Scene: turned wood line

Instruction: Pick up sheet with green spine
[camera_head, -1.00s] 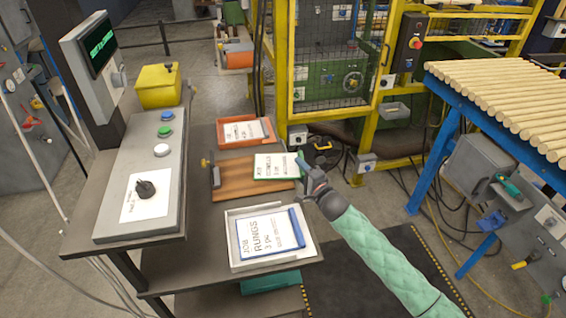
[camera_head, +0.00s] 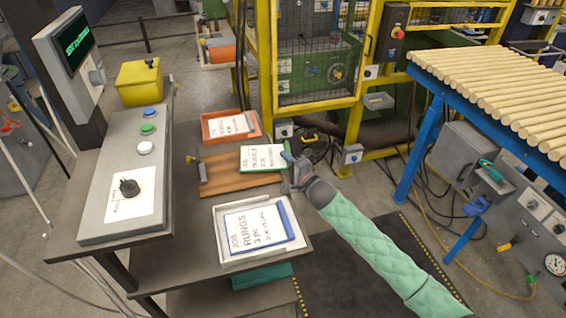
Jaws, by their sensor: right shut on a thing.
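The sheet with green spine (camera_head: 262,157) is a white printed page with green along its lower and right edges. It lies over the right part of a brown wooden board (camera_head: 222,177) on the dark bench. My right gripper (camera_head: 289,163) is at the sheet's right end, shut on its green spine edge, and hides part of that end. I cannot tell whether the sheet touches the board or is slightly above it. My left gripper is out of view.
A white tray (camera_head: 219,245) with a blue-spined sheet (camera_head: 255,227) stands in front. An orange tray (camera_head: 207,139) with another sheet is behind the board. A grey button panel (camera_head: 97,215) is at left. The blue roller table (camera_head: 430,118) stands at right.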

